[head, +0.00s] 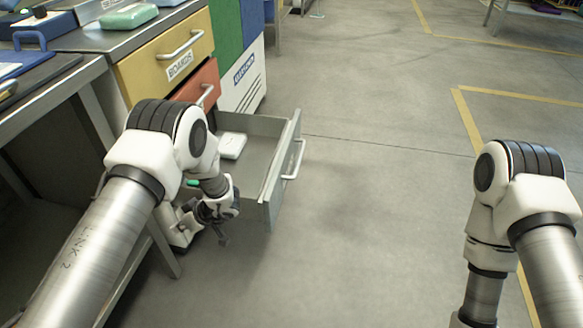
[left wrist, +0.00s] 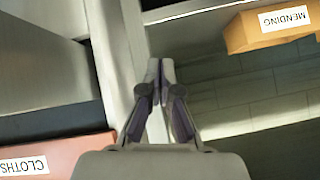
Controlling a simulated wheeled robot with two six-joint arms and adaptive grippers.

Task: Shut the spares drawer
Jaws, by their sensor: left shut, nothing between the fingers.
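A grey drawer (head: 277,180) is pulled well out at the bottom of the drawer unit, below the red drawer. A metal bar handle (head: 295,160) is on its front. I cannot read a label on it. A white packet (head: 232,146) lies inside it, and part of a green item (head: 193,182) shows near my arm. My right gripper is out of view.
A workbench (head: 60,78) stands at left. A tan MENDING box (left wrist: 270,27) shows too. Floor right of the drawer is clear.

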